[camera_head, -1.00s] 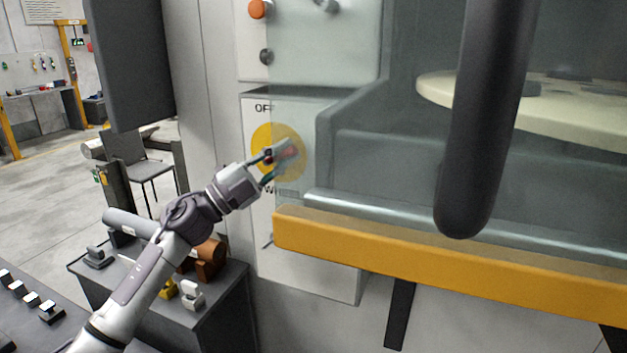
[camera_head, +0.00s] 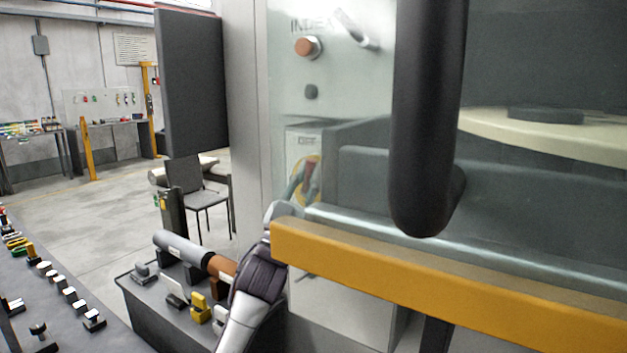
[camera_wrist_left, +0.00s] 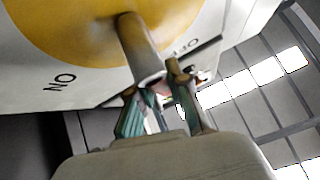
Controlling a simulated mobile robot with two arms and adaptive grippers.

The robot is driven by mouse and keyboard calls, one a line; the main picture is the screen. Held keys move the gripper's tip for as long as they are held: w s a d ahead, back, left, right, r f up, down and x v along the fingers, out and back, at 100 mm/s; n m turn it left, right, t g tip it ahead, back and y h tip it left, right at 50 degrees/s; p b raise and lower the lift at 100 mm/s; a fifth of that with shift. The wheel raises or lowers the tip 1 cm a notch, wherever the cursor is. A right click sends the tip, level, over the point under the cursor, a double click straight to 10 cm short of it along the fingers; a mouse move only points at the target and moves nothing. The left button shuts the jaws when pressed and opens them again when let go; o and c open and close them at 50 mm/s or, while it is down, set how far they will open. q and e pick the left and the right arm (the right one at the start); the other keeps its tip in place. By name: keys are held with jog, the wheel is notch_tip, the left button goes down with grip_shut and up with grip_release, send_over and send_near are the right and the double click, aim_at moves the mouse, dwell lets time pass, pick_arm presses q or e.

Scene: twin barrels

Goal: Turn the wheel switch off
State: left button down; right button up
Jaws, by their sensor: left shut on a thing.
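The wheel switch is a yellow disc (camera_head: 312,172) on a white panel, seen small through the glass in the head view and partly covered. In the left wrist view the yellow disc (camera_wrist_left: 75,28) fills the upper left, with the letters of ON and OFF on the white panel around it. A tan handle (camera_wrist_left: 139,45) sticks out from the disc. My left gripper (camera_wrist_left: 157,84) is shut on the handle's outer end, with greenish fingers on either side. In the head view my left gripper (camera_head: 293,187) is blurred behind the glass. My right gripper is not in view.
A thick dark vertical handle (camera_head: 425,120) stands right of the switch. A dark cart (camera_head: 150,305) with several tool parts is below left. Open floor (camera_head: 100,215) lies at the left.

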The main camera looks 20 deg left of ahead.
pick_arm(q)
jog(key=shift+w+a+n+t+y, duration=0.15)
jog(key=shift+n+t+y, duration=0.1)
jog(key=shift+n+y, duration=1.1)
jog(key=shift+s+a+n+t+y, duration=0.15)
jog(key=shift+n+t+y, duration=0.1)
jog(key=shift+n+y, duration=1.05)
jog(key=shift+w+n, duration=0.1)
jog(key=shift+n, duration=0.25)
jog(key=c, duration=1.1)
grip_release()
jog(key=shift+a, duration=0.1)
jog(key=d+v, duration=0.1)
jog(key=v, duration=1)
jog(key=shift+s+a+f, duration=0.25)
jog(key=shift+s+a, duration=0.15)
jog(key=shift+a, duration=0.05)
